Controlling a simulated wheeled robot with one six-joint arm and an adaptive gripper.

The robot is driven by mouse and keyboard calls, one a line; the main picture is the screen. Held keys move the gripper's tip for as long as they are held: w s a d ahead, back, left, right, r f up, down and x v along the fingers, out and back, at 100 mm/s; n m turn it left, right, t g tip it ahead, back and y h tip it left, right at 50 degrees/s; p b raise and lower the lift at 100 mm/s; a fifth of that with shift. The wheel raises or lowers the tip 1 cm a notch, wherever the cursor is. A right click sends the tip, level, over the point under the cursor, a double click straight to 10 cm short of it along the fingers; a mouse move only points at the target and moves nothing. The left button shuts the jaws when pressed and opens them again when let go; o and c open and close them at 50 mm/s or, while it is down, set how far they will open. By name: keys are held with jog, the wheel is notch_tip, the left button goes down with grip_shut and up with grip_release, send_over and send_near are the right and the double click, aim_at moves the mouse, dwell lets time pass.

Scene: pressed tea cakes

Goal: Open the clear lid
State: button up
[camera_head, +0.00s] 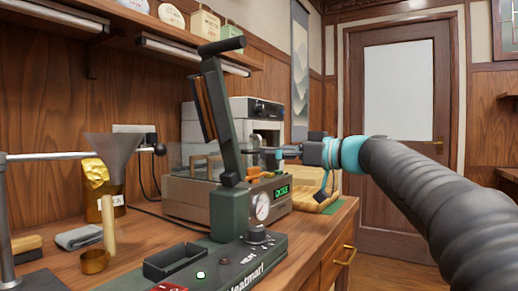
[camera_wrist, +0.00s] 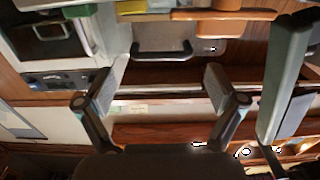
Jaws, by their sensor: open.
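The clear lid (camera_head: 190,157) is a see-through cover on a brown-grey box (camera_head: 183,195), behind the green lever press in the head view. The lid looks down, but the press column hides much of it. My gripper (camera_head: 282,151) is at the right of the box, at about the lid's height, its tips partly hidden by small parts around it. In the wrist view my gripper (camera_wrist: 165,72) is open and empty, its two fingers spread. A dark bar handle (camera_wrist: 162,50) lies just ahead of and between the fingertips, with a gap; I cannot tell that they touch.
The green lever press (camera_head: 222,120) stands tall in front of the box. A white machine (camera_head: 250,115) is behind. A wooden board (camera_head: 318,200) lies at the counter's right edge; floor is free beyond.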

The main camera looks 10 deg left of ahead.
aim_at(258, 151)
jog(key=shift+p+x, duration=0.35)
jog(key=shift+x, duration=2.2)
